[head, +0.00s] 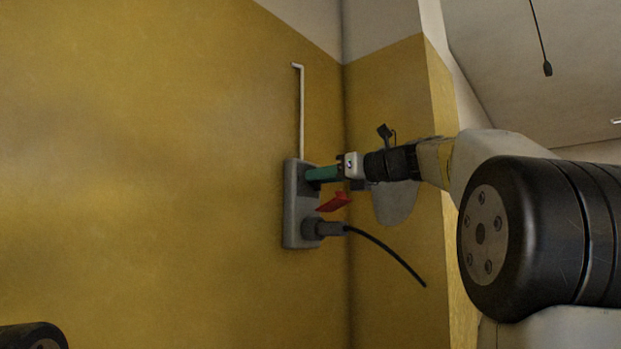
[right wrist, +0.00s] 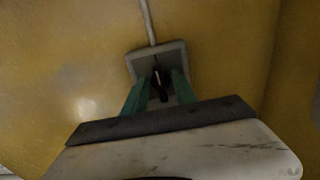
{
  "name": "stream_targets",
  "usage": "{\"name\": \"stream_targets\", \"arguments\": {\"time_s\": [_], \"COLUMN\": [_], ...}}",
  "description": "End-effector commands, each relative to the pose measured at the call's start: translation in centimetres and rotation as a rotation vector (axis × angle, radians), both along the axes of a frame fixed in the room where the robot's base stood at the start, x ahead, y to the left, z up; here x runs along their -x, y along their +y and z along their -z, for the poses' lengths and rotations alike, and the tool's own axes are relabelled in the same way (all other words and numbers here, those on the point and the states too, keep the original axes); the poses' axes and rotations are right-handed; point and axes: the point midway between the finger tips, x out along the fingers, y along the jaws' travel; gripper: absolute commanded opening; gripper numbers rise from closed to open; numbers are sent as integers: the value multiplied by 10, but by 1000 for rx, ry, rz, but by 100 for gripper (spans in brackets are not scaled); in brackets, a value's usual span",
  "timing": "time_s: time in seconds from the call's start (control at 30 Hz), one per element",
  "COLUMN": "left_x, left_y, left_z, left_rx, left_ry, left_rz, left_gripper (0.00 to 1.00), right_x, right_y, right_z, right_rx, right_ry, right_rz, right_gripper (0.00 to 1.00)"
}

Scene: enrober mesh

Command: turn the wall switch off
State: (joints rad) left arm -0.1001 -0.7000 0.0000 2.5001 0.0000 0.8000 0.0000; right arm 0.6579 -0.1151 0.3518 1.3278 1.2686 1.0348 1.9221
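A grey wall box (head: 291,215) is fixed to the yellow wall near the corner. It also shows in the right wrist view (right wrist: 140,63). My right gripper (head: 312,174) points at its upper half, with the teal fingertips at or very near its face. In the right wrist view the two fingers (right wrist: 162,78) stand apart, with a dark part (right wrist: 160,88) between them; I cannot tell whether they touch it. A red piece (head: 335,202) sticks out just below the fingers. The switch itself is mostly hidden by the gripper. My left gripper is out of view.
A grey plug (head: 328,229) sits in the lower half of the box, and its black cable (head: 392,257) hangs to the right. A thin white conduit (head: 301,110) rises above the box. The wall corner is close on the right. The wall to the left is bare.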

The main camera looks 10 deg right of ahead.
Motion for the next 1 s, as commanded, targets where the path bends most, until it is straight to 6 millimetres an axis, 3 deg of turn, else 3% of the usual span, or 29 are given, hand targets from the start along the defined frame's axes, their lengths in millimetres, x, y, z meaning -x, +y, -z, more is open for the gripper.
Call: {"name": "stream_targets", "arguments": {"time_s": [0.17,0.33,0.67,1.0], "left_x": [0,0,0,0], "left_y": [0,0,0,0], "left_z": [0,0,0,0], "left_rx": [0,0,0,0], "left_ry": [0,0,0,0], "left_rz": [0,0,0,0], "left_gripper": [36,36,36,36], "right_x": [0,0,0,1], "right_y": [0,0,1,2], "right_z": [0,0,0,1], "right_rx": [0,1,24,186], "right_ry": [0,1,-18,-144], "right_rz": [0,0,-2,-4], "right_gripper": [33,0,0,0]}}
